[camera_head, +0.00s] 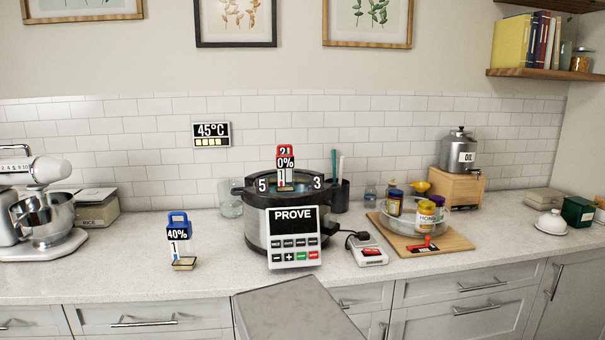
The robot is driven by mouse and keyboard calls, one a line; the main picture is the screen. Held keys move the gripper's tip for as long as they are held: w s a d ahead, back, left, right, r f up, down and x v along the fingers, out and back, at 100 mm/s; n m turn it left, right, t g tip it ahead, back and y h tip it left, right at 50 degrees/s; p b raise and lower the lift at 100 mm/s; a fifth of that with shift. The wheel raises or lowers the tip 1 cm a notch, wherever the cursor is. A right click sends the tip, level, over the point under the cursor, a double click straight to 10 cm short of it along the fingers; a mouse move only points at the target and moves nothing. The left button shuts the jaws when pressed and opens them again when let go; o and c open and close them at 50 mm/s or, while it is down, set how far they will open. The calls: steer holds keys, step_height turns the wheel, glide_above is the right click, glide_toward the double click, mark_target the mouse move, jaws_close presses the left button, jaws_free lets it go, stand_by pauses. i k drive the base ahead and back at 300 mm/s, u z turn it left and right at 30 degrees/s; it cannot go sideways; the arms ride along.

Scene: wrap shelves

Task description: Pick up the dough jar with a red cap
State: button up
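A small jar with a red cap (285,163) and a black "0%" label, with a "1" below it, stands in the open top of the round proving pot (256,224). Another red top marked "2" (284,150) shows just behind and above it, partly overlapped. A jar with a blue cap (178,219), labelled "40%" and "1", stands on the counter left of the pot. My gripper is not in view.
The pot's front carries a "PROVE" panel (293,236). A stand mixer (40,205) is far left. The counter is clear around the blue-capped jar.

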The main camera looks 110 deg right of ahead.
mark_target(285, 163)
steer(key=u, duration=0.15)
steer(key=k, duration=0.7)
steer(key=z, duration=1.9)
steer(key=i, duration=1)
steer(key=z, duration=0.15)
steer(key=k, duration=0.3)
